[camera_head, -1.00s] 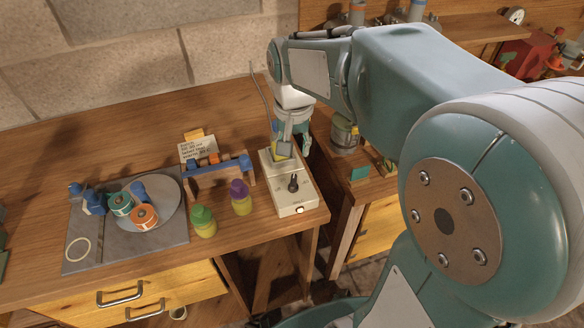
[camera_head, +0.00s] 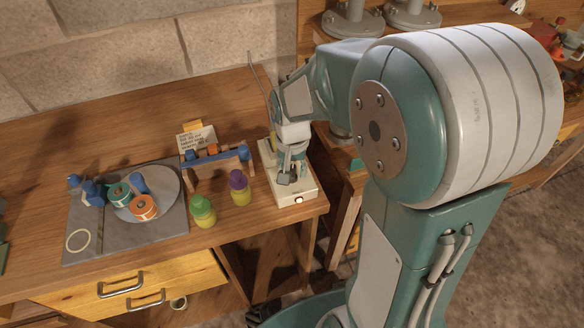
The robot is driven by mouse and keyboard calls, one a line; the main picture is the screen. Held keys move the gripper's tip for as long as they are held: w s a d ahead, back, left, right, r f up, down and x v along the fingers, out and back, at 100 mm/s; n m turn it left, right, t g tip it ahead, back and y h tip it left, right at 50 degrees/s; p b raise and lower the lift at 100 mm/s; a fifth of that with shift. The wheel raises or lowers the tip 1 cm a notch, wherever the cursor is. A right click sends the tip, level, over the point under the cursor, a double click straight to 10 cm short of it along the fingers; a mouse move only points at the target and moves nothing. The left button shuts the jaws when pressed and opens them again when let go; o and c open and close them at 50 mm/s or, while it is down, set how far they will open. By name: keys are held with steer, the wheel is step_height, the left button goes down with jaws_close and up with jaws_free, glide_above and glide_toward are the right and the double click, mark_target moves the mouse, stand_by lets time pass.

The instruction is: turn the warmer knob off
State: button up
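The warmer is a cream box (camera_head: 299,196) near the right front corner of the wooden bench, with a small light-coloured button on its front face. Its dark knob showed on the top face earlier and is now hidden behind my gripper. My gripper (camera_head: 287,180) points down over the warmer's top, at the knob's place. Its fingers are small and overlap in this view, so I cannot tell whether they are open or shut, or whether they touch the knob.
Left of the warmer stand a purple-capped bottle (camera_head: 239,187) and a green-capped bottle (camera_head: 202,211). Behind them is a wooden rack (camera_head: 221,168) with a note card (camera_head: 197,140). A grey mat (camera_head: 75,222) holds a round plate with spools. The bench's right edge is close to the warmer.

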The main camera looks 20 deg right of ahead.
jaws_close()
steer(key=shift+n, duration=0.3)
steer(key=n, duration=0.4)
steer(key=shift+n, duration=0.3)
steer(key=n, duration=0.9)
steer(key=shift+a+n, duration=0.1)
steer(key=shift+n, duration=0.3)
steer(key=n, duration=0.4)
steer(key=shift+n, duration=0.4)
